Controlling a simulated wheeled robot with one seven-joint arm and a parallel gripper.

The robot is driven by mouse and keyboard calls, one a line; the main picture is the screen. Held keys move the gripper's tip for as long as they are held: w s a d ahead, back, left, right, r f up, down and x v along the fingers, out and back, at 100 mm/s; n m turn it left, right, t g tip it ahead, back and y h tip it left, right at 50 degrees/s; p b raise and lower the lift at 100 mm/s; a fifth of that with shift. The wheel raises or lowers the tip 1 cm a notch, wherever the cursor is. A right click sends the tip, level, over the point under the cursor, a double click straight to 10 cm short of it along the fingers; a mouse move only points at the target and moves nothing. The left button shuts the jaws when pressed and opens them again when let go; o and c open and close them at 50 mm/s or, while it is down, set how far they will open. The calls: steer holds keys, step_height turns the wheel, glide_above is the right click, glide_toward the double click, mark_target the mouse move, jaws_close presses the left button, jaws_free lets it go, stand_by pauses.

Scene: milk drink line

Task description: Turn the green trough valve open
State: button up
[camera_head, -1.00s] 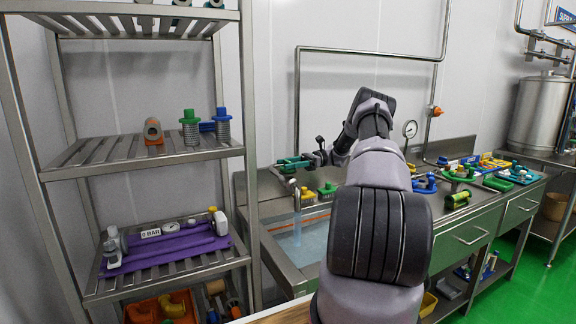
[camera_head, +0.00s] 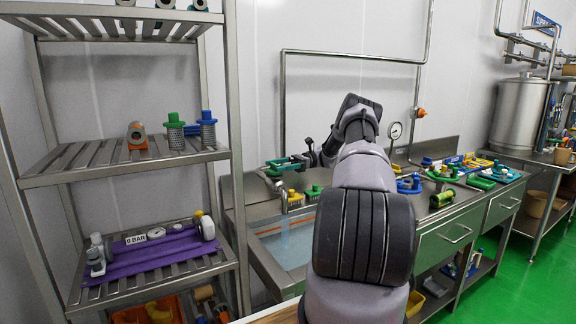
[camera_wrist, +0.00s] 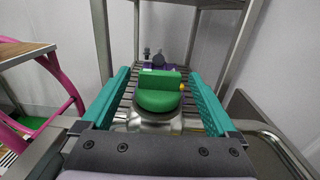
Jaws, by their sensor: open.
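The green trough valve (camera_wrist: 158,98) shows in the wrist view as a round green knob with a raised flat bar handle and a small yellow spot at its right. It sits on a shiny metal body. My gripper (camera_wrist: 160,78) is open, with one teal finger on each side of the knob and a visible gap to each. In the head view my gripper (camera_head: 287,163) is above the left end of the metal trough (camera_head: 262,250), by the spout. There the valve is small and hard to separate from the teal fingers.
A metal shelf rack (camera_head: 130,166) stands close at the left. Yellow and green brushes (camera_head: 314,192) stand at the trough's back edge. A counter with several coloured parts lies right. A pink-framed thing (camera_wrist: 62,85) shows left in the wrist view.

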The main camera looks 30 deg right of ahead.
steer(key=d, duration=0.9)
steer(key=shift+w+d, duration=0.15)
steer(key=shift+w, duration=0.05)
